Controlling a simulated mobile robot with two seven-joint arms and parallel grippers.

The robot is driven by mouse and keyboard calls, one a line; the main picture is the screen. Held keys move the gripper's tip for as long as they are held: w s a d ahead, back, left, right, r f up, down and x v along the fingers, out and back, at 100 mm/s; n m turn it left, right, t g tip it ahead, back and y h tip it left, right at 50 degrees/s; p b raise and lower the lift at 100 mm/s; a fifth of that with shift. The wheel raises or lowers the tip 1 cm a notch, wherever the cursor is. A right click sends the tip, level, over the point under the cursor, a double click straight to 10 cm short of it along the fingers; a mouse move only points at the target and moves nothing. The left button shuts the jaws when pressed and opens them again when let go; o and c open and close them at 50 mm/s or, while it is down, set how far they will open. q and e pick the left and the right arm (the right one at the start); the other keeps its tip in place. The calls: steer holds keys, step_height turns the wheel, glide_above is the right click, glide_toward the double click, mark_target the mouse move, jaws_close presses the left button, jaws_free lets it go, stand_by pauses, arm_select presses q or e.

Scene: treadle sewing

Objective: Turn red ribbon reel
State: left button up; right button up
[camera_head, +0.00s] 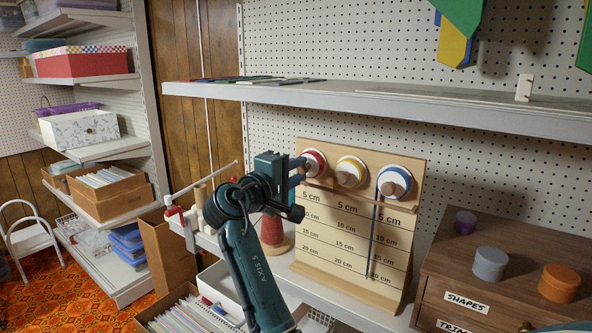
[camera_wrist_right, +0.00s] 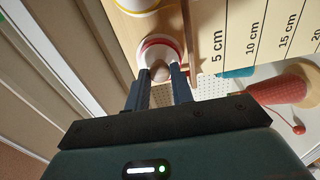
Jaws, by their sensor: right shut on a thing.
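The red ribbon reel (camera_head: 317,158) is the left one of three reels on an upright wooden board marked in centimetres (camera_head: 343,232). It has a white rim and a small wooden knob. My right gripper (camera_head: 299,171) reaches it from the left, with its blue fingers shut on the knob. In the right wrist view, the red reel (camera_wrist_right: 163,45) lies just ahead of the fingertips (camera_wrist_right: 163,75), with the knob between them. No red ribbon is seen hanging; my gripper partly covers the reel. My left gripper is not in view.
The yellow reel (camera_head: 350,171) and blue reel (camera_head: 394,181) sit to the right; a blue ribbon hangs from the latter. A red thread cone (camera_head: 272,232) stands below my gripper. A shelf (camera_head: 420,106) runs above. A wooden drawer cabinet (camera_head: 505,262) stands right.

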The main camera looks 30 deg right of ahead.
stand_by(0.4)
steer(key=o, duration=1)
steer(key=b+v, duration=0.3)
steer(key=v, duration=1)
steer(key=shift+s+a+b, duration=0.1)
steer(key=shift+b, duration=0.25)
